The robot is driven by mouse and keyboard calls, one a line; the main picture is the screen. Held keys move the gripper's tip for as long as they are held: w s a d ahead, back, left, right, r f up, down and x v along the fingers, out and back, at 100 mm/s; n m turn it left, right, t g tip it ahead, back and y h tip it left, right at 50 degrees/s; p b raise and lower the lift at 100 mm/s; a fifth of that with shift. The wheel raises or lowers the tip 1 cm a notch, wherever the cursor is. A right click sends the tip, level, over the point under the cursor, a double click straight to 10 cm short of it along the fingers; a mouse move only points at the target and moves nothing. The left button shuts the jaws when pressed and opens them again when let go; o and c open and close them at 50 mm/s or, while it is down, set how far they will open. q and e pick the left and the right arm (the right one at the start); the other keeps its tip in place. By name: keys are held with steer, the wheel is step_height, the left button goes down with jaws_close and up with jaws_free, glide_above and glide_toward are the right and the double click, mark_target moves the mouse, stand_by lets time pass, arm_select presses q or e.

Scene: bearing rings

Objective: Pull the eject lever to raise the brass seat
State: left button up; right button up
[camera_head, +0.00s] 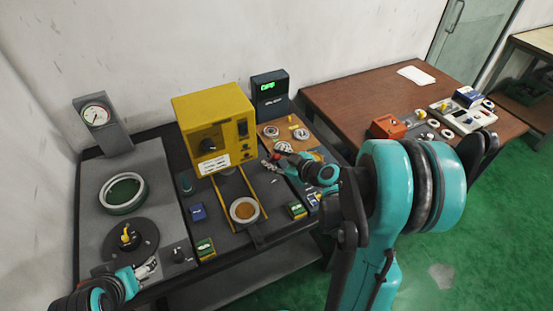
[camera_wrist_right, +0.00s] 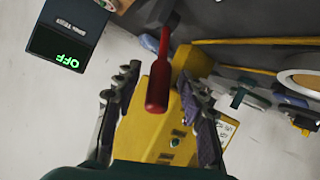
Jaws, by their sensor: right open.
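The eject lever (camera_wrist_right: 157,80) is a red rod with a thicker rounded end, in the right wrist view. My right gripper (camera_wrist_right: 158,92) is open, with one finger on each side of the lever; I see gaps, and contact is not clear. In the head view my right gripper (camera_head: 275,164) is beside the yellow machine, partly hidden by its own arm. The brass seat (camera_head: 244,211) shows as a brown-gold disc inside a pale ring between yellow rails; its height is hard to judge. My left gripper (camera_head: 147,268) is low at the left by the grey panel; its opening is unclear.
The yellow machine (camera_head: 214,122) stands behind the rails. A dark box (camera_head: 270,95) with a green OFF display stands at its right. A gauge (camera_head: 97,115) and a green-centred ring (camera_head: 123,193) are at left. Small boxes (camera_head: 198,212) flank the rails. A brown table (camera_head: 340,95) is at right.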

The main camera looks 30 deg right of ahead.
steer(key=v, duration=1.2)
steer(key=s+a+m+g+h, duration=0.3)
steer(key=s+a+m+g, duration=0.2)
steer(key=s+a, duration=0.4)
steer(key=a+f+m, duration=0.1)
steer(key=a, duration=0.3)
stand_by(0.4)
